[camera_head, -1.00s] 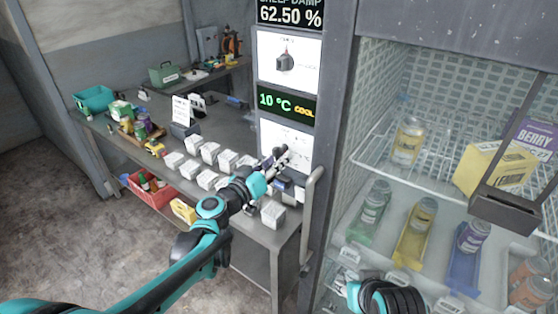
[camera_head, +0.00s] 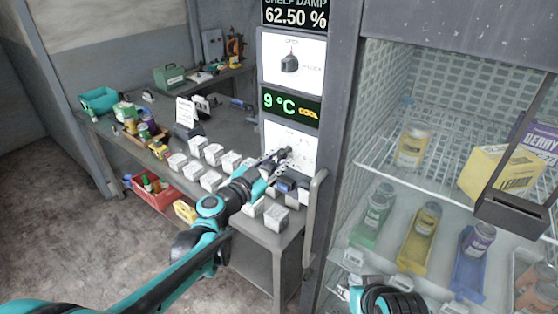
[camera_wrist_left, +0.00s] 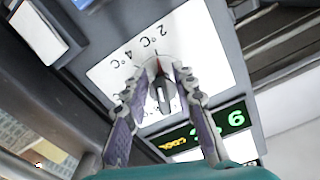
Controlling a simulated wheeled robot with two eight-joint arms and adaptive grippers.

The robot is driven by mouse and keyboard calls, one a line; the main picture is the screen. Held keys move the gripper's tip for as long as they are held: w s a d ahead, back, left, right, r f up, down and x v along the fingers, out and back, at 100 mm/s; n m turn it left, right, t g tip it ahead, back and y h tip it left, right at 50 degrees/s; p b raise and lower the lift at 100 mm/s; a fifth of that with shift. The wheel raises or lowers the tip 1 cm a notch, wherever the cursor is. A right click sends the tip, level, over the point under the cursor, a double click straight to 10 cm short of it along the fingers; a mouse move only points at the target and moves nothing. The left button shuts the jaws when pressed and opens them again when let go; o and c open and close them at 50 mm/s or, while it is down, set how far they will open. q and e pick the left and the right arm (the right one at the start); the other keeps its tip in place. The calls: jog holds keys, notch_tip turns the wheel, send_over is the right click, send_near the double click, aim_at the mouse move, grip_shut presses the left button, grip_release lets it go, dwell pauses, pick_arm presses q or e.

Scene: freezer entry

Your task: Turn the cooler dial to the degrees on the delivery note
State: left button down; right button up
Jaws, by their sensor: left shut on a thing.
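The cooler dial (camera_wrist_left: 160,92) is on a white plate (camera_wrist_left: 215,45) marked 2 °C and 4 °C in the left wrist view; other marks are hidden. My left gripper (camera_wrist_left: 163,78) is shut on the dial, one finger on each side of it. In the head view, this gripper (camera_head: 284,155) covers most of the dial on the lower white plate (camera_head: 303,142). The green display (camera_head: 291,106) above it reads 9 °C COOL. A white paper note (camera_head: 185,111) stands on the bench; its writing is too small to read. My right gripper (camera_head: 385,299) shows partly at the bottom edge.
Another knob (camera_head: 289,63) sits above the display, under a panel (camera_head: 293,14) reading 62.50 %. White boxes (camera_head: 213,153) cover the bench beside my left arm. A vertical handle (camera_head: 313,215) stands close right of the dial. The open cooler at right holds jars (camera_head: 411,148) and a yellow box (camera_head: 500,170).

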dwell(0.5)
pick_arm(q)
jog(key=c, duration=1.6)
grip_release()
jog(key=v, duration=1.2)
